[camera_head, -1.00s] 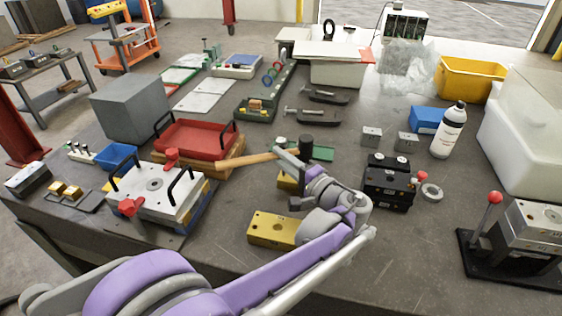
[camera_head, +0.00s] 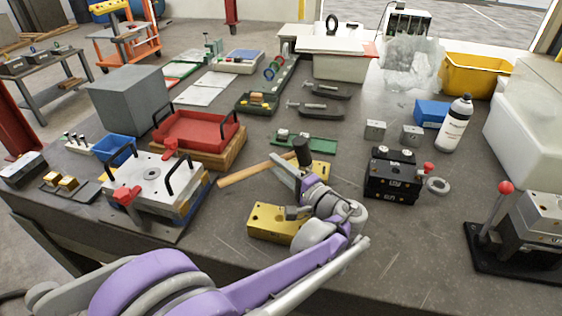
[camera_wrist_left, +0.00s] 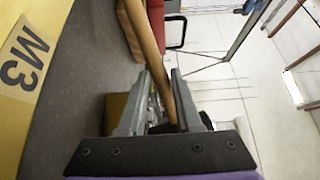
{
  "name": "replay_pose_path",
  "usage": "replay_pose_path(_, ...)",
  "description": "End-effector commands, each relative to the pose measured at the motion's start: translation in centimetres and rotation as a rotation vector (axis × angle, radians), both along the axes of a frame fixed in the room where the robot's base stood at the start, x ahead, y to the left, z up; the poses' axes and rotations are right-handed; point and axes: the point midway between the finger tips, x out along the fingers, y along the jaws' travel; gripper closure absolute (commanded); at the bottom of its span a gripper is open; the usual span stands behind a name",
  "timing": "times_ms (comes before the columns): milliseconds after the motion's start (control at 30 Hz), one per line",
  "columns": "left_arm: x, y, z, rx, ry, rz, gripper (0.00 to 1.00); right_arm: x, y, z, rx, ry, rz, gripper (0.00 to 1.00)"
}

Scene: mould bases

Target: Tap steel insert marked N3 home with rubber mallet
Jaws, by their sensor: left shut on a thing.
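My left gripper (camera_head: 282,171) is shut on the wooden handle of the mallet (camera_head: 245,174), close to its dark head (camera_head: 302,151). In the left wrist view the handle (camera_wrist_left: 150,40) runs between the two fingers (camera_wrist_left: 156,100). The mallet is above the bench, near two yellow mould blocks. The nearer yellow block (camera_head: 268,221) is partly covered by my arm. The farther yellow block (camera_head: 320,171) is mostly hidden behind the gripper and mallet head. A yellow surface marked M3 (camera_wrist_left: 22,60) fills the left of the wrist view. No N3 marking can be read. My right gripper is not in view.
A white mould plate with red knobs (camera_head: 155,180) and a red tray on wood (camera_head: 195,133) stand left. A black block (camera_head: 392,180), two small steel blocks (camera_head: 375,130) and a white bottle (camera_head: 455,124) stand right.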

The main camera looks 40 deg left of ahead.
Motion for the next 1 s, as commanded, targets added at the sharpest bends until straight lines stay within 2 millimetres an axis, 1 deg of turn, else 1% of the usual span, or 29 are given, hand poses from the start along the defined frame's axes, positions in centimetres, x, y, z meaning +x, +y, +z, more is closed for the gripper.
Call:
replay_pose_path(33,0.5,-0.3,-0.4,-0.013,0.006,-0.017,1.0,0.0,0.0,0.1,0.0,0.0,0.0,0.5)
replay_pose_path(567,0.5,-0.4,-0.1,-0.015,0.006,-0.018,1.0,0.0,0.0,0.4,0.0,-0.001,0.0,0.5)
replay_pose_path(667,0.4,-0.4,0.8,-0.015,0.005,-0.017,1.0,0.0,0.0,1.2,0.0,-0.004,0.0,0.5)
replay_pose_path(900,0.3,-0.3,4.2,-0.012,0.003,-0.013,1.0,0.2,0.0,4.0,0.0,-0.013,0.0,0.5)
replay_pose_path(1000,0.3,-0.3,4.6,-0.011,0.003,-0.013,1.0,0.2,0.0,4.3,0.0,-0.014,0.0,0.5)
